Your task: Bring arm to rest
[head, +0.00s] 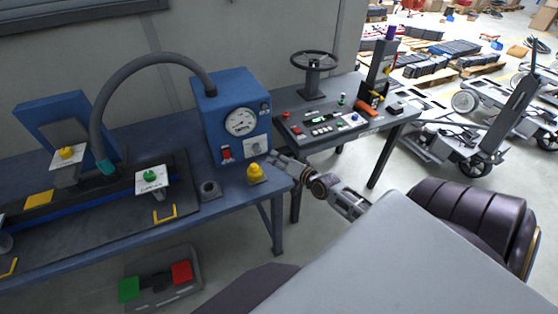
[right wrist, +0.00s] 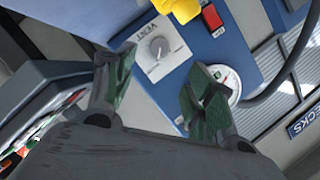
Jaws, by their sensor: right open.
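My right gripper (head: 283,163) is in front of the right side of the blue gauge box (head: 222,140), close to a yellow knob (head: 255,174) at the bench corner. The right wrist view shows its two green-padded fingers (right wrist: 158,78) spread apart with nothing between them. Beyond them in that view are the box's VENT dial (right wrist: 158,47), red switch (right wrist: 212,18) and round gauge (right wrist: 226,85). A yellow piece (right wrist: 178,8) is at the top edge. I cannot tell whether the gripper touches anything. My left gripper is not in view.
The blue bench (head: 120,140) carries a grey hose (head: 105,85) and a green-knobbed plate (head: 151,179). Right of the gripper stands a control desk (head: 330,133) with a handwheel (head: 314,60). A pedal box with red and green pads (head: 160,280) lies on the floor. Wheeled chassis (head: 460,140) stand at right.

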